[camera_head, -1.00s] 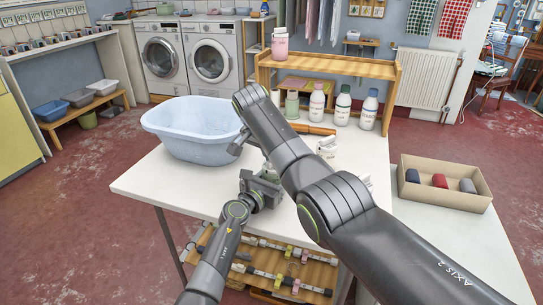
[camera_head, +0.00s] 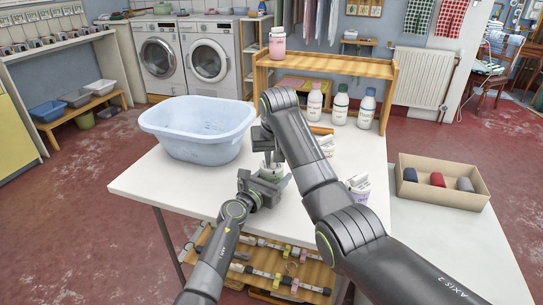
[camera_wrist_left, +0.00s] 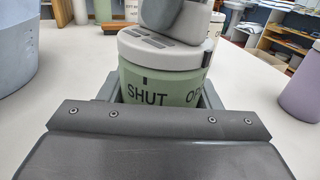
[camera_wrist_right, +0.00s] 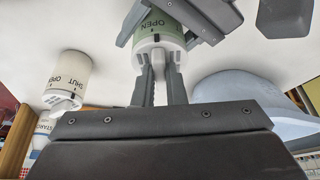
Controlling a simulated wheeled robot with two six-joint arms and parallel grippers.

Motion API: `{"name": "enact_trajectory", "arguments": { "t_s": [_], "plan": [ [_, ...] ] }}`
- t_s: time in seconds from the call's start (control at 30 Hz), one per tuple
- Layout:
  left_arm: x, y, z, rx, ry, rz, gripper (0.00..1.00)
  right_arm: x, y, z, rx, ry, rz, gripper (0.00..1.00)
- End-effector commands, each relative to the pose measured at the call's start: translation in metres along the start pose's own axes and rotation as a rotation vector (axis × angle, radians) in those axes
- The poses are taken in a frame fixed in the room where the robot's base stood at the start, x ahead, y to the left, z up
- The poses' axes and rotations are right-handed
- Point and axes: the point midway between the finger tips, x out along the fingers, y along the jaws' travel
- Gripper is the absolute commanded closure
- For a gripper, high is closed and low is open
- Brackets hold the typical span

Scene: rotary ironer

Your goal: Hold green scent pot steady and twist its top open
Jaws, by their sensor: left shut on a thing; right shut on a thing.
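The green scent pot (camera_head: 271,173) stands upright at the front of the white table, mostly hidden by my grippers in the head view. In the left wrist view its green body (camera_wrist_left: 150,88) shows "SHUT" and part of "OPEN" under a pale grey slotted top (camera_wrist_left: 140,45). My left gripper (camera_wrist_left: 158,98) is shut around the body, one finger on each side. My right gripper (camera_wrist_right: 165,75) comes from above and is shut on the raised white grip of the top. In the right wrist view "OPEN" shows on the green body (camera_wrist_right: 152,20).
A blue basin (camera_head: 197,130) stands left of the pot. A white pot (camera_wrist_right: 72,78) and a lilac pot (camera_head: 357,187) stand on the right. Bottles stand by the wooden shelf (camera_head: 330,66) behind. A cardboard box (camera_head: 442,196) lies on the side table.

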Motion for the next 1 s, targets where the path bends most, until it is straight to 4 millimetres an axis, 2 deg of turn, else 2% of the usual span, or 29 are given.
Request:
{"name": "enact_trajectory", "arguments": {
  "t_s": [0.3,0.87,0.9,1.0],
  "plan": [
    [-0.0002,-0.0001,-0.0006,0.0,0.001,0.0,0.66,0.0,0.0021,-0.0005,-0.117,0.002,-0.048,1.0],
    [-0.0002,-0.0001,-0.0006,0.0,0.001,-0.001,0.66,-0.0001,0.0023,-0.0007,-0.143,0.003,-0.058,1.0],
    [-0.0002,-0.0001,-0.0006,0.0,0.001,0.0,0.66,-0.0002,0.0023,-0.0007,-0.142,0.003,-0.058,0.85],
    [-0.0002,-0.0001,-0.0006,0.0,0.001,0.0,0.66,-0.0002,0.0022,-0.0006,-0.142,0.002,-0.058,0.72]
  ]
}}
